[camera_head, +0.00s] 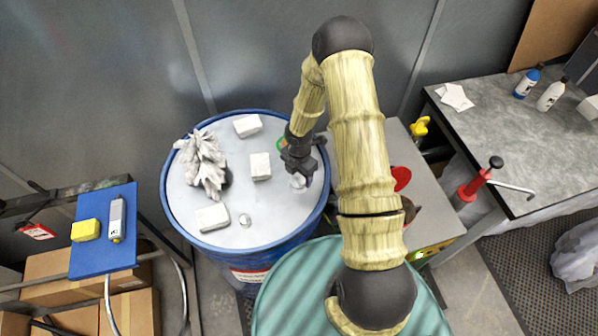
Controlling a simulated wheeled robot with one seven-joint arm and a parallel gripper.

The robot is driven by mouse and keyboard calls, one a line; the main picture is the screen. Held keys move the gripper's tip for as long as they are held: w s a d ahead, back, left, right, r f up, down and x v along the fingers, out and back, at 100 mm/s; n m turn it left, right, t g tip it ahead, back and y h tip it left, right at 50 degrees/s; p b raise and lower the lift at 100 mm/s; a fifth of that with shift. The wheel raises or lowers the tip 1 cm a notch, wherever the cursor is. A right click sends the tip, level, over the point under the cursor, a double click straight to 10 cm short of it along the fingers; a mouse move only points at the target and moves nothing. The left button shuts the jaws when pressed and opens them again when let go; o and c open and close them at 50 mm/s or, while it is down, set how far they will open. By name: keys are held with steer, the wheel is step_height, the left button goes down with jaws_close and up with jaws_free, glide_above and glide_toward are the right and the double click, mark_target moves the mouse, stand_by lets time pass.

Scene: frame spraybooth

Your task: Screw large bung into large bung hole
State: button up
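A blue drum (178,218) with a pale grey top stands left of centre. My gripper (300,172) is dark and points down over the right part of the drum top. A small pale, roundish thing (298,183) shows at its fingertips; it may be the large bung, but I cannot tell whether it is held or lies on the top. A small round metallic disc (245,221) lies near the front of the top. A green and orange round spot (281,144) shows just behind my gripper, partly hidden. I cannot make out the large bung hole.
Grey crumpled gloves or rags (203,163) and white blocks (261,167) lie on the drum top. A green drum (290,300) stands in front. A blue panel (105,232) is at left; a grey workbench (500,130) and red pump (474,185) are at right.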

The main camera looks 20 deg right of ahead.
steer(key=shift+r+n+p, duration=0.2)
steer(key=shift+n+p, duration=0.45)
steer(key=shift+n, duration=0.15)
steer(key=shift+n+p, duration=0.7)
steer(key=shift+n, duration=0.4)
steer(key=shift+f+n, duration=0.2)
steer(key=shift+n, duration=0.2)
steer(key=shift+r+n+p, duration=0.2)
steer(key=shift+n+p, duration=0.55)
steer(key=shift+n, duration=0.05)
steer(key=shift+n+p, duration=0.7)
steer(key=shift+n, duration=0.3)
steer(key=shift+f+n, duration=0.2)
steer(key=shift+n, duration=0.3)
